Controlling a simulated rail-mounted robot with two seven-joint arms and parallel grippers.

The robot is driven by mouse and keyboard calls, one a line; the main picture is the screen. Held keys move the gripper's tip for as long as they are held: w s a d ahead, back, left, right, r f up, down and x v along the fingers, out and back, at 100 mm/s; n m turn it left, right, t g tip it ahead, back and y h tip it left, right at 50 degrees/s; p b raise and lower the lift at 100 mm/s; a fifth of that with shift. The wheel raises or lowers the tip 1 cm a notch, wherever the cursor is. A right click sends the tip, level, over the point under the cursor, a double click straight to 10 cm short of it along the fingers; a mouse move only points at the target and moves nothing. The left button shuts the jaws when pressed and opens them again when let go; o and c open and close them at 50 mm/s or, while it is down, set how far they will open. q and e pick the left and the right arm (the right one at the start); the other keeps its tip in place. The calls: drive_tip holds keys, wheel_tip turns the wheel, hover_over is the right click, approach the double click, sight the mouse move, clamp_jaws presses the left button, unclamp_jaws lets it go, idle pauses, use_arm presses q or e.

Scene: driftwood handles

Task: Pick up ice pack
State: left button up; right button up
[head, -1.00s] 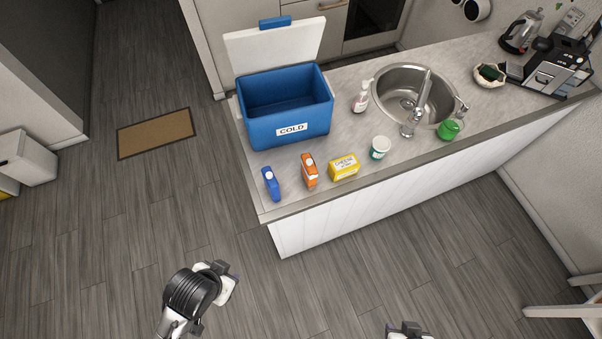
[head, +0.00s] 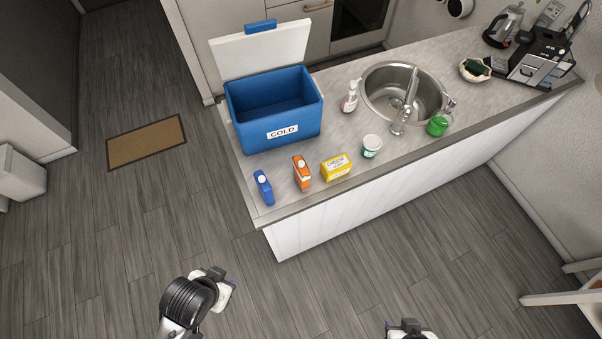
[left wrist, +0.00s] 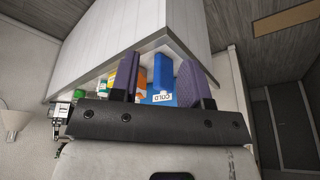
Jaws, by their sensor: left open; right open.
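A blue pack with a white round cap, which looks like the ice pack (head: 264,188), stands on the counter near its front left corner. In the left wrist view the blue pack (left wrist: 163,73) shows between the two fingers of my left gripper (left wrist: 160,72), beyond them and untouched. That gripper is open and empty. In the head view my left gripper (head: 215,284) is over the floor in front of the counter. My right gripper (head: 410,328) is open at the bottom edge, partly cut off, away from the counter.
An open blue cooler (head: 275,132) marked COLD stands behind the pack. An orange carton (head: 302,174), yellow box (head: 336,168), white tub (head: 371,147) and green container (head: 437,124) line the front. A soap bottle (head: 350,97) is by the sink (head: 385,88). Floor before the counter is clear.

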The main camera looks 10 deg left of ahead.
use_arm(q)
drive_tip(key=o, duration=0.4)
